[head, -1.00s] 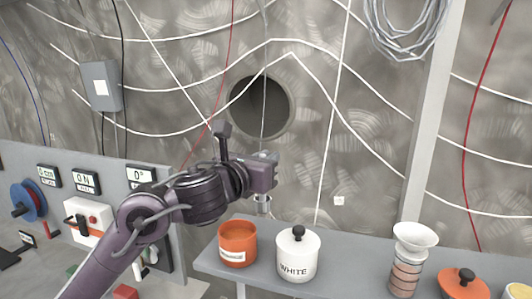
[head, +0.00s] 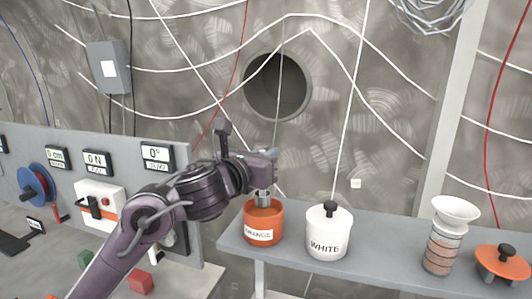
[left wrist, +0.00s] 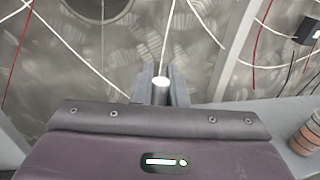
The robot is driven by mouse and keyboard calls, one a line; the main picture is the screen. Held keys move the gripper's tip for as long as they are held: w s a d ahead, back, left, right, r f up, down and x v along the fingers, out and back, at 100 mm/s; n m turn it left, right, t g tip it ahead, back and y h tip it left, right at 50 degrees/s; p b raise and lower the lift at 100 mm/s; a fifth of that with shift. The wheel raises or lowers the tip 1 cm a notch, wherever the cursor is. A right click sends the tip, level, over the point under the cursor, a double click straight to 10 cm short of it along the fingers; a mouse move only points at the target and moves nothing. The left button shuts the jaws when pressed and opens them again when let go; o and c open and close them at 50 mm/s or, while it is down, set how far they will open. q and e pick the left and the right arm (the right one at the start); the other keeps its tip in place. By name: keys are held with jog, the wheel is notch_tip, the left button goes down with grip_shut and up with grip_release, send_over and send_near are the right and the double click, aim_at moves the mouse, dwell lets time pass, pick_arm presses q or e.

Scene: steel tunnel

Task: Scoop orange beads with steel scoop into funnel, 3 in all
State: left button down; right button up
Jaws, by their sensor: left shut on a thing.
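The orange pot (head: 262,228) with a white label stands open on the grey shelf. My left gripper (head: 265,168) is shut on the steel scoop (head: 263,197), which hangs down at the pot's mouth. The scoop's lower end is hidden by the rim or inside the pot. In the left wrist view the fingers (left wrist: 160,88) close around the bright handle top. The white funnel (head: 456,211) sits on a clear ringed tube (head: 439,250) further right on the shelf. The beads inside the pot cannot be seen. My right gripper is out of view.
A lidded white pot (head: 327,232) labelled WHITE stands right of the orange pot. An orange lid (head: 503,259) with a dark knob lies right of the funnel. The shelf (head: 385,247) is clear between white pot and funnel. A panel with gauges (head: 158,156) stands left.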

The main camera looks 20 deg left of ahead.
pick_arm(q)
notch_tip(320, 180, down, 2)
jog(key=shift+d+f+b, duration=0.1)
jog(key=shift+b, duration=0.6)
jog(key=shift+f+b, duration=0.45)
jog(key=shift+f, duration=0.15)
jog(key=shift+r+p, duration=0.55)
jog(key=shift+r, duration=0.1)
jog(key=shift+r+p, duration=0.95)
jog(key=shift+r, duration=0.25)
notch_tip(320, 180, up, 3)
jog(key=shift+f+p, duration=0.1)
jog(key=shift+p, duration=1.1)
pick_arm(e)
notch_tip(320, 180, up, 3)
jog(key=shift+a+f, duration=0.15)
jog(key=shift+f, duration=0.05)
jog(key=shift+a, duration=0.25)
